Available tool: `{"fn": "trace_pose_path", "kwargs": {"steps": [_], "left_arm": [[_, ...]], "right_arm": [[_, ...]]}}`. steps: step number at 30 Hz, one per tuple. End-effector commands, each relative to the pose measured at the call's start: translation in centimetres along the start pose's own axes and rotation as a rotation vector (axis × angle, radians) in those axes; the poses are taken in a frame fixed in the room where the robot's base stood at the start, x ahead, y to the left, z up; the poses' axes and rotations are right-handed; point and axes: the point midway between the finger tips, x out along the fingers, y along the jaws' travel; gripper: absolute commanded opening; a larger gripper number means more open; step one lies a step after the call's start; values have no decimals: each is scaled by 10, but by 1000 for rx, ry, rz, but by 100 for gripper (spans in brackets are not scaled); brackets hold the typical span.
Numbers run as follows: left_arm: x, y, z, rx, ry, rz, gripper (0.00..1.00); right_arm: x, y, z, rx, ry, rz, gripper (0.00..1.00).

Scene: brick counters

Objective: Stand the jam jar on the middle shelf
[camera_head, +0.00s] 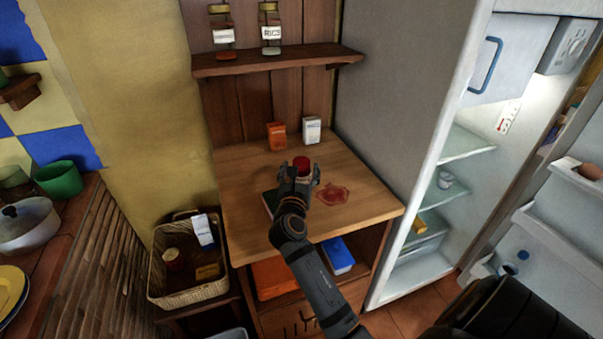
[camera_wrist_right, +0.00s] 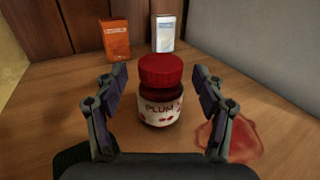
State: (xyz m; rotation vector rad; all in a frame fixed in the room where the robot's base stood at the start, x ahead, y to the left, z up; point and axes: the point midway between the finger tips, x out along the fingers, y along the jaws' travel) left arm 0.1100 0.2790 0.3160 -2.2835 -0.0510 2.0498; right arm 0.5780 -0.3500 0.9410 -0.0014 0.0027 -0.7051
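The jam jar (camera_wrist_right: 160,92) has a red lid and a pale label reading PLUM. It stands upright on the wooden cabinet top, with its red lid (camera_head: 302,165) also showing in the head view. My right gripper (camera_head: 301,178) is open over the cabinet top. In the right wrist view its fingers (camera_wrist_right: 160,80) are spread on either side of the jar, with gaps visible on both sides. A wooden wall shelf (camera_head: 280,62) is above the cabinet top, and the open fridge at right has glass shelves (camera_head: 468,146). My left gripper is not in view.
An orange box (camera_head: 277,136) and a white box (camera_head: 311,130) stand behind the jar. A red spill (camera_head: 332,194) lies to its right. Labelled jars (camera_head: 271,33) stand on the wall shelf. A wicker basket (camera_head: 190,292) is at lower left.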

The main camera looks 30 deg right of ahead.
Motion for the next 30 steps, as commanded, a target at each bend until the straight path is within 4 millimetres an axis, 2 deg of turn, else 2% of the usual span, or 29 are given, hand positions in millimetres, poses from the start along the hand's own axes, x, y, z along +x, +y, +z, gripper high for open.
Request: {"fn": "trace_pose_path", "kwargs": {"steps": [1,2,14,23,26,30], "left_arm": [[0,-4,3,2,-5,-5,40],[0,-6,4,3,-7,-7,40],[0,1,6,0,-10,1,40],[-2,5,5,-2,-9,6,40],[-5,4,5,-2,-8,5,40],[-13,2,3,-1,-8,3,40]], "right_arm": [[0,0,0,0,-1,0,59],[0,0,1,0,-1,0,55],[0,0,2,1,-3,1,0],[0,0,7,3,-6,1,0],[0,0,16,5,-7,0,0],[0,0,41,6,-9,1,0]]}}
